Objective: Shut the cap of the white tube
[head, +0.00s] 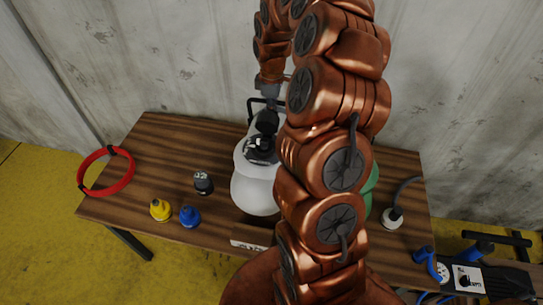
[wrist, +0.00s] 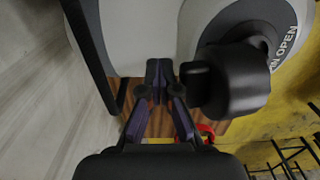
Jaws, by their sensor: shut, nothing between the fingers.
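The white tube (head: 254,190) stands on the wooden table, partly hidden behind my arm. Its dark top fitting lies under my gripper (head: 266,128) in the head view. In the wrist view a black cap (wrist: 236,80) sits to the right, in front of a grey ring on the white tube (wrist: 200,18). The ring carries lettering ending in "OPEN". My gripper (wrist: 160,70) is shut and empty, its fingertips just left of the black cap's knob. I cannot tell whether they touch it, or how far the cap is open.
The wooden table (head: 150,160) holds a dark grey cap (head: 203,183), a yellow cap (head: 160,210) and a blue cap (head: 190,216). A red ring (head: 106,171) is at the left edge. A green object (head: 373,187) is mostly hidden behind my arm. A concrete wall (head: 170,60) stands behind.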

